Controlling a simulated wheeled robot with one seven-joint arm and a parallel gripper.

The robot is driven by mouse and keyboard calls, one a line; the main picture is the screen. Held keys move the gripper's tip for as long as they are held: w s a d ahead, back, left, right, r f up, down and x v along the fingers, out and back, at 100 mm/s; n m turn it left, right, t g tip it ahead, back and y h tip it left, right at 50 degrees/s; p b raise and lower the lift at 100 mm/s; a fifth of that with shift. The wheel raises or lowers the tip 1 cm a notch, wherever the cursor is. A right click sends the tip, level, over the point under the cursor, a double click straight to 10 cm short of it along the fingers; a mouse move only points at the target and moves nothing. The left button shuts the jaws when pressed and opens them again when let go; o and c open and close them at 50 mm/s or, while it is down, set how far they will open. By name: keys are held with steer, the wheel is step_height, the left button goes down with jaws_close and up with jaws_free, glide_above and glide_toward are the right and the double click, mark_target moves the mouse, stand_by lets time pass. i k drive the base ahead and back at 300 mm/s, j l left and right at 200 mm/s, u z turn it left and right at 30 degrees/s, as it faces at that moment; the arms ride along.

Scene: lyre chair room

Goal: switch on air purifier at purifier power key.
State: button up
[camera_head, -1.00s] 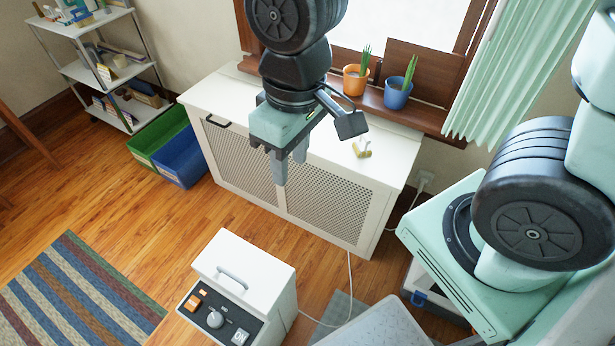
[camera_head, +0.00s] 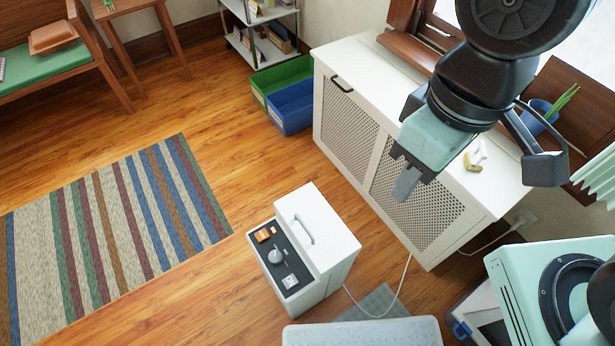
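The air purifier (camera_head: 318,237) is a white box with a grey handle on top, standing on the wooden floor in the lower middle. Its dark control panel (camera_head: 275,275) faces left and up. The panel carries an orange key (camera_head: 265,234), a grey round knob (camera_head: 275,256) and a pale key (camera_head: 290,282). The marks are too small to read, so I cannot tell which is the power key. My gripper (camera_head: 406,184) points down, up and right of the purifier and apart from it, in front of the white cabinet. Its fingers overlap in this view and their gap is hidden; nothing shows in them.
The white cabinet (camera_head: 335,108) with mesh doors stands behind the purifier. A cord (camera_head: 402,285) runs from the purifier toward a wall outlet (camera_head: 522,220). A pale ribbed surface (camera_head: 362,333) lies at the front edge. A striped rug (camera_head: 110,240) and open floor are on the left.

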mark_target(290, 282)
steer(key=k+j, duration=0.1)
steer(key=j, duration=0.55)
steer(key=k+j, duration=0.15)
steer(key=j, duration=0.15)
steer(key=k+j, duration=0.25)
steer(key=k, duration=0.2)
